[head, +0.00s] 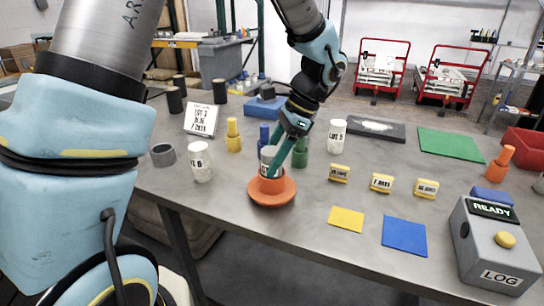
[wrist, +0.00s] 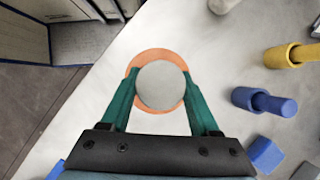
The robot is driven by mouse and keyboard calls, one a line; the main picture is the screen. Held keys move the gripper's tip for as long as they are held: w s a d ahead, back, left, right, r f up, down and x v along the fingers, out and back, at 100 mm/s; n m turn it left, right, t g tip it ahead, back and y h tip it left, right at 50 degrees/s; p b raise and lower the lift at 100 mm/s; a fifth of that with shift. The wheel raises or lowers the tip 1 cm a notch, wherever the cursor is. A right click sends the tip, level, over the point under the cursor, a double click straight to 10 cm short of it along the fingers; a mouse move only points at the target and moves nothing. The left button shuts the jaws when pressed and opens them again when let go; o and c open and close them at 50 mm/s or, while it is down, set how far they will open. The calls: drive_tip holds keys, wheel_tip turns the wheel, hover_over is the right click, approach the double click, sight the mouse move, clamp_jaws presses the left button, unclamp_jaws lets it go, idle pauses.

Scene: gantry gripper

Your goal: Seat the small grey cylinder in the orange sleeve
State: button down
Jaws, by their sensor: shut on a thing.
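The small grey cylinder (wrist: 160,86) is between the two green fingers of my gripper (wrist: 158,78) in the wrist view, and my gripper is shut on it. In the head view the cylinder (head: 266,154) looks upright, partly hidden by a finger of my gripper (head: 272,165). The orange sleeve (head: 272,194), with a wide round flange and a raised collar, stands on the table directly below. In the wrist view the sleeve's orange ring (wrist: 151,56) shows around the cylinder, more on the left and far side. The cylinder's lower end meets the collar; I cannot tell how deep it sits.
A white labelled cylinder (head: 200,161) and a grey ring (head: 163,154) stand to the left. Yellow (head: 233,135), blue and green (head: 300,152) pegs stand close behind. Yellow blocks (head: 382,183), flat mats (head: 404,236) and a READY box (head: 495,250) lie to the right.

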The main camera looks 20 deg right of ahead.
drive_tip(key=shift+c, duration=0.6)
unclamp_jaws()
drive_tip(key=shift+f, duration=0.1)
drive_tip(key=b+v, duration=0.2)
drive_tip(key=v, duration=1)
drive_tip(key=a+f+n+h, duration=0.2)
drive_tip(key=a+f+n, duration=0.2)
drive_tip(key=a, duration=0.6)
drive_tip(key=w+a+f+n+h, duration=0.1)
drive_tip(key=a+f+n, duration=0.3)
drive_tip(key=a+n, duration=0.4)
drive_tip(key=a+f+n+t+h, duration=0.1)
drive_tip(key=a+f+n, duration=0.4)
drive_tip(key=a, duration=0.7)
drive_tip(key=shift+w+a+n+h, duration=0.4)
drive_tip(key=shift+n+h, duration=0.3)
drive_tip(key=shift+h, duration=0.1)
drive_tip(key=shift+f, duration=0.1)
